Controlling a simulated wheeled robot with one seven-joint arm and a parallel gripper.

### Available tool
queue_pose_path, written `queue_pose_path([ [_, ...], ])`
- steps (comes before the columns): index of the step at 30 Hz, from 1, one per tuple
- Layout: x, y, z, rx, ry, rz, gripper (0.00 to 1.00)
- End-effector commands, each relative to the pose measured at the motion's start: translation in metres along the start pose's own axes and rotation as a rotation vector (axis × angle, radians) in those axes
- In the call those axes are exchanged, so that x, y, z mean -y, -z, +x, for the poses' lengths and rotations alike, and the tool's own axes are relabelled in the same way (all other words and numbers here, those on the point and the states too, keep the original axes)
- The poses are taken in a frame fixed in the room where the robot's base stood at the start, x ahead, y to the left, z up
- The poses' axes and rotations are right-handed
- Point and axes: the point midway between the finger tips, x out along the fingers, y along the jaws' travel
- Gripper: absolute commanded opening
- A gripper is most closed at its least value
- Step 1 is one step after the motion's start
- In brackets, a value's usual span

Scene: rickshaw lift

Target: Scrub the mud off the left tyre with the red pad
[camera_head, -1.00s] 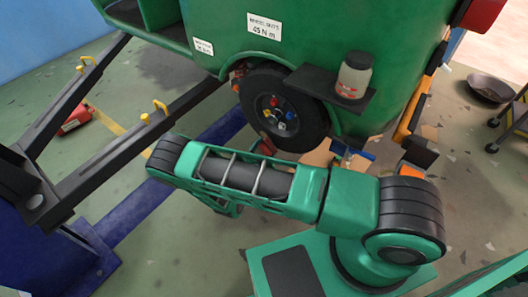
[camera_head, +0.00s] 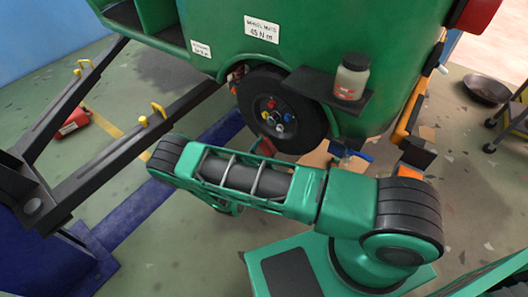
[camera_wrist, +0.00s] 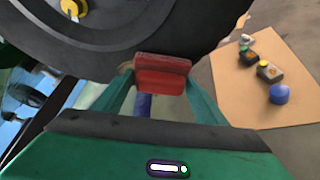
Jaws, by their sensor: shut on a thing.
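The tyre (camera_head: 302,125) is black, on the green vehicle, with several coloured wheel nuts at its hub. It fills the upper left of the wrist view (camera_wrist: 165,30). My gripper (camera_wrist: 159,82) is shut on the red pad (camera_wrist: 162,72). The pad is at the lower edge of the tyre and looks close against it; firm contact is hard to tell. A small brown patch (camera_wrist: 125,68), perhaps mud, shows just left of the pad. In the head view my green arm hides most of the gripper below the tyre.
A black shelf (camera_head: 308,82) with a jar (camera_head: 352,76) juts out beside the tyre. Dark lift arms (camera_head: 125,140) reach in from the left. A tan sheet (camera_wrist: 258,105) with small items lies on the floor at right. A dark bowl (camera_head: 487,89) stands farther right.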

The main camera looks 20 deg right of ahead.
Motion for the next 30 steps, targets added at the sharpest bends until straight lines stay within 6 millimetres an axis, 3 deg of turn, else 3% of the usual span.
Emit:
queue_pose_path([
  [30, -0.055, 0.02, 0.009, 0.0, 0.0, 0.003, 0.48],
])
